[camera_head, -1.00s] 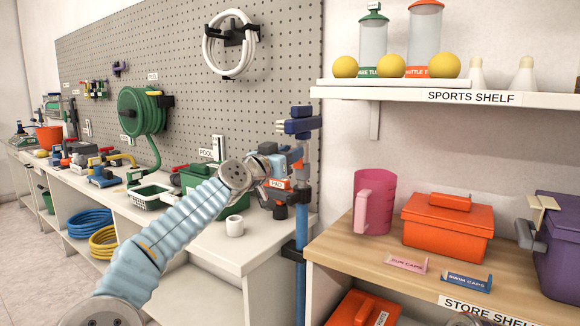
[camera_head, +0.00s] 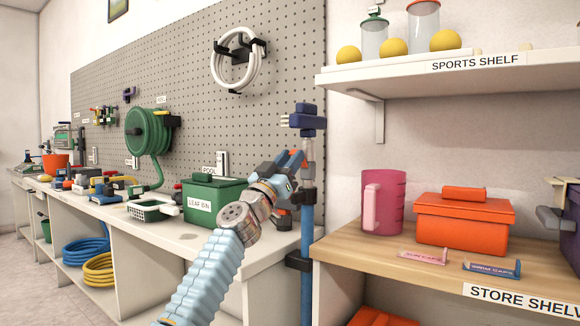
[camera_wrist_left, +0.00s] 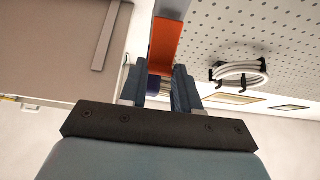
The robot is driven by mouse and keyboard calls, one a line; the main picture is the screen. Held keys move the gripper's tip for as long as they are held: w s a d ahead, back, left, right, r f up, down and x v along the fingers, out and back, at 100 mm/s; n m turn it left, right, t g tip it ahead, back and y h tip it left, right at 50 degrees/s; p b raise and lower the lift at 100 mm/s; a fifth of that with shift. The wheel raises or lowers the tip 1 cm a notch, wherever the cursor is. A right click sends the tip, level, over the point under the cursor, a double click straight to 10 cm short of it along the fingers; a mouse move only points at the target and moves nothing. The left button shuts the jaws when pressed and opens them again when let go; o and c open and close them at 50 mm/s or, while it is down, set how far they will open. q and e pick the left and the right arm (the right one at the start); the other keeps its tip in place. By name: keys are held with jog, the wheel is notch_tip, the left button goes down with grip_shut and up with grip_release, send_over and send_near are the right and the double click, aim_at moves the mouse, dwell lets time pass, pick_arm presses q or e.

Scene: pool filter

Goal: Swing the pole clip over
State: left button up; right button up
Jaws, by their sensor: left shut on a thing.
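A blue pole (camera_head: 306,225) stands upright against the end of the white bench, with a dark blue head (camera_head: 303,118) on top. A black bracket (camera_head: 298,261) is around its lower part. My left gripper (camera_head: 290,161) is beside the upper pole, its blue fingers tilted up and shut on an orange-red flap (camera_head: 282,158). In the left wrist view the orange flap (camera_wrist_left: 167,42) stands out between the two fingers (camera_wrist_left: 159,88). Whether this flap is the pole clip I cannot tell; its hinge is hidden by the gripper. My right gripper is not in view.
A green leaf bin (camera_head: 213,197) stands on the bench behind my left arm. At right, a wooden store shelf (camera_head: 350,249) holds a pink jug (camera_head: 383,203) and an orange box (camera_head: 464,222). The sports shelf (camera_head: 400,72) is above. A hose hangs on the pegboard (camera_head: 190,110).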

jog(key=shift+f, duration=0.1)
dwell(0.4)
pick_arm(q)
jog(key=o, duration=1.1)
jog(key=shift+c, duration=0.2)
jog(key=shift+f, duration=0.1)
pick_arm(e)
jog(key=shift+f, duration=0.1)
